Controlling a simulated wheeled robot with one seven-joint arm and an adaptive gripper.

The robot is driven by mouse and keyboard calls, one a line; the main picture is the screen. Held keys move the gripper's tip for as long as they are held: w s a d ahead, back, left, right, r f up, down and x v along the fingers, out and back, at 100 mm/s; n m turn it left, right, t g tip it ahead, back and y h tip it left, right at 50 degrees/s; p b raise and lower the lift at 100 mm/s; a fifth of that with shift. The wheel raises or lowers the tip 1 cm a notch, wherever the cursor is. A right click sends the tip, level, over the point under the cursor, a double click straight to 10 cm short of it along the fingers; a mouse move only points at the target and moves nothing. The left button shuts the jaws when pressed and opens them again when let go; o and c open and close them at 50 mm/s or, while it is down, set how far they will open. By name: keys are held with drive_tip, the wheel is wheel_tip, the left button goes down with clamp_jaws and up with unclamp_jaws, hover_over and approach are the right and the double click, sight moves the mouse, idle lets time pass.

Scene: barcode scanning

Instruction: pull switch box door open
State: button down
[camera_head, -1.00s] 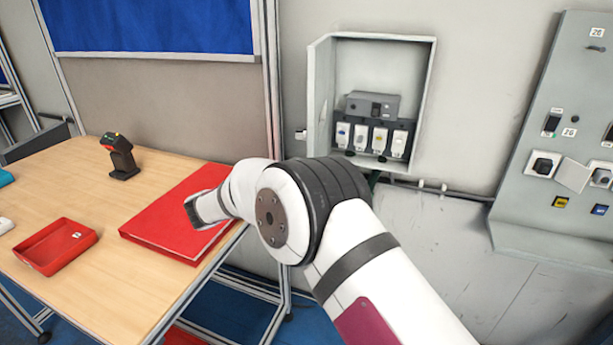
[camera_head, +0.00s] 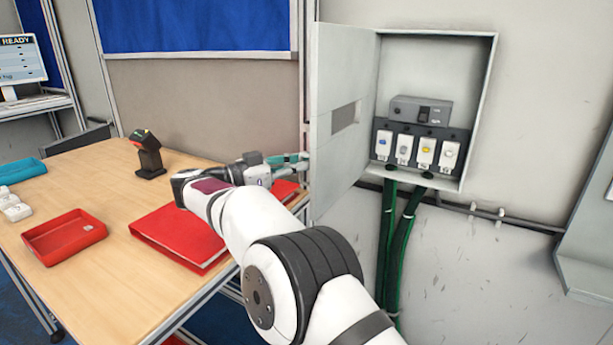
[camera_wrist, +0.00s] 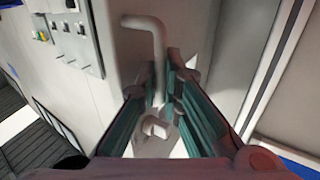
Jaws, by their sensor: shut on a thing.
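The grey switch box (camera_head: 485,100) is on the wall in the head view, with a row of breakers inside. Its door (camera_head: 340,165) stands open on the left side, its inner face toward the camera. My gripper (camera_head: 302,162) is at the door's free left edge, partly hidden behind my arm and the door. In the wrist view my gripper (camera_wrist: 172,108) has its teal-lined fingers on both sides of a grey bent handle (camera_wrist: 157,60) on the door, shut on it. The exact contact is hard to see.
A wooden table (camera_head: 110,185) at left holds a red folder (camera_head: 165,238), a red tray (camera_head: 62,238) and a scanner on a stand (camera_head: 148,155). Green cables (camera_head: 390,240) hang below the box. A grey panel (camera_head: 595,240) stands at right.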

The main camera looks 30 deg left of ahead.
drive_tip(key=shift+f+b, duration=0.1)
drive_tip(key=shift+b, duration=0.35)
drive_tip(key=c, duration=1.7)
unclamp_jaws()
drive_tip(key=shift+s+a, duration=0.1)
drive_tip(key=shift+p, duration=0.55)
